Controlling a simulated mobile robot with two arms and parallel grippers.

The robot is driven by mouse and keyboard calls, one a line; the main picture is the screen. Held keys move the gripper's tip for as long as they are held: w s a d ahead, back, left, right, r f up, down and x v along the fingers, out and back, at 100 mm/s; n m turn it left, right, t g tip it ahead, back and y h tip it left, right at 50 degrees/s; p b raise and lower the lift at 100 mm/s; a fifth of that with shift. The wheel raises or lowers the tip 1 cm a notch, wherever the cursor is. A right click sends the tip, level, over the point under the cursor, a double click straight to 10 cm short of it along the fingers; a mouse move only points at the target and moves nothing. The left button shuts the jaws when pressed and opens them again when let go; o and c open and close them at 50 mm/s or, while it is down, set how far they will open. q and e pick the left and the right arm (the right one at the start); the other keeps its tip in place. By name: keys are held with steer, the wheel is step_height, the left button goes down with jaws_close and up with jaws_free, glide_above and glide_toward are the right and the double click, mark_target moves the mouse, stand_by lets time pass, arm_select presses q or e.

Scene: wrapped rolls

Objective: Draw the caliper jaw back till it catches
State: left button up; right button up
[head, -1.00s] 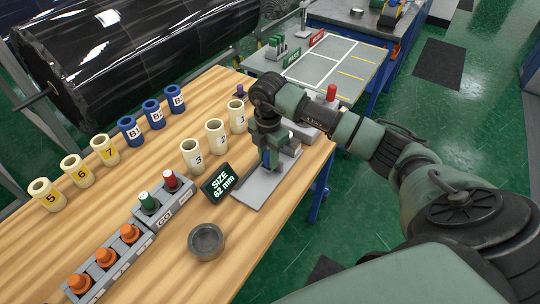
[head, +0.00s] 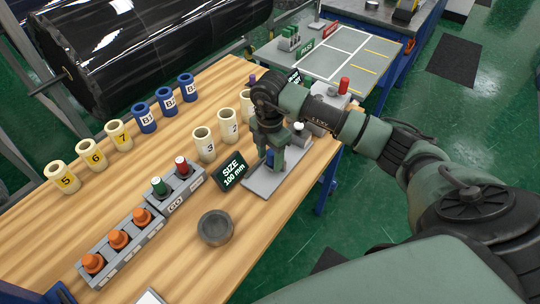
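The caliper stands near the right edge of the wooden table; its grey base plate (head: 262,184) shows below my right gripper. My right gripper (head: 272,160) points down over the caliper, with a blue part showing at its fingers. The gripper hides most of the jaw, and I cannot tell how far the fingers are closed. The size display (head: 231,173) beside the caliper reads 100 mm. My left gripper is not in view.
Cream rolls (head: 204,145) numbered 1 to 3 stand left of the caliper, with more cream and blue rolls (head: 144,117) farther left. A gauge rack (head: 174,197), orange-topped pieces (head: 118,239) and a round grey dish (head: 215,227) stand in front. A marked sorting table (head: 345,55) is behind.

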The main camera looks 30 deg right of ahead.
steer(key=shift+d+r, duration=0.1)
steer(key=shift+r, duration=0.3)
step_height(320, 180, up, 6)
steer(key=shift+f+b, duration=0.2)
steer(key=shift+b, duration=0.75)
steer(key=shift+r, duration=0.7)
